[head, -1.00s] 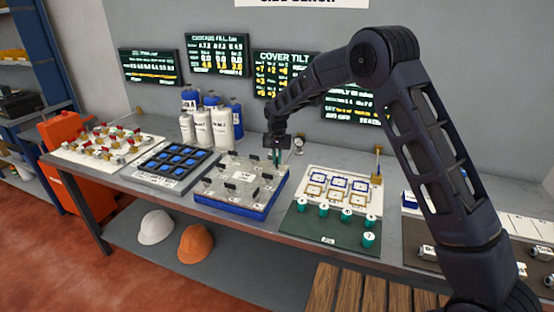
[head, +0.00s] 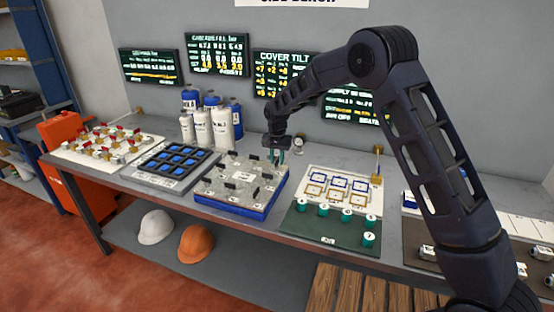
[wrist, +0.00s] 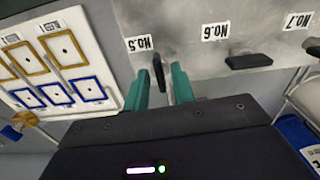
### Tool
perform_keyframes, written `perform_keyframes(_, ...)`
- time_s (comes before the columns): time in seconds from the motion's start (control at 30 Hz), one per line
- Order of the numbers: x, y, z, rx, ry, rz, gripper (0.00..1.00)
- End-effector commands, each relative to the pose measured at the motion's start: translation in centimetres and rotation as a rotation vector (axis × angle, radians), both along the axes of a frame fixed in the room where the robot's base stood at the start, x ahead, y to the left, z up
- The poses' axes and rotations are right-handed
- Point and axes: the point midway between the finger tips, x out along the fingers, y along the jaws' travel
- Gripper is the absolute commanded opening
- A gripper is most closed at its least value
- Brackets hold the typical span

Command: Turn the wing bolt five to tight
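The black wing bolt five (wrist: 158,72) stands on the silver cover plate beside its upside-down No.5 label (wrist: 139,44) in the wrist view. My gripper (wrist: 161,85) has its two teal fingers on either side of the wing, with a gap between them; the wing lies roughly along the fingers. I cannot tell whether either finger touches it. In the head view my gripper (head: 277,155) is over the back right part of the cover plate (head: 254,192), which sits on a blue base, and bolt five cannot be made out there.
Wing bolt six (wrist: 249,62) and its label stand to the right in the wrist view. A white board with blue and gold frames (head: 331,183) lies right of the plate. White bottles (head: 203,128) stand behind left. A small gauge (head: 299,145) is near my gripper.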

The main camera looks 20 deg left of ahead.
Motion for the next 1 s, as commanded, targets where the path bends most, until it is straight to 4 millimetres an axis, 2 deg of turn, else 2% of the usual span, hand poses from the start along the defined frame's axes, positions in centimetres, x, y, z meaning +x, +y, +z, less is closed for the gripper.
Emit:
perform_keyframes(0.3, 0.0, 0.0, 0.1, 0.000, 0.000, 0.000, 0.30)
perform_keyframes(0.43, 0.0, 0.0, 0.9, 0.001, -0.001, 0.001, 0.30)
perform_keyframes(0.57, 0.0, 0.0, 2.8, 0.002, -0.001, 0.000, 0.30)
perform_keyframes(0.8, 0.0, 0.0, 7.3, 0.002, -0.001, 0.000, 0.30)
perform_keyframes(1.0, 0.0, 0.0, 9.8, 0.001, -0.001, 0.000, 0.30)
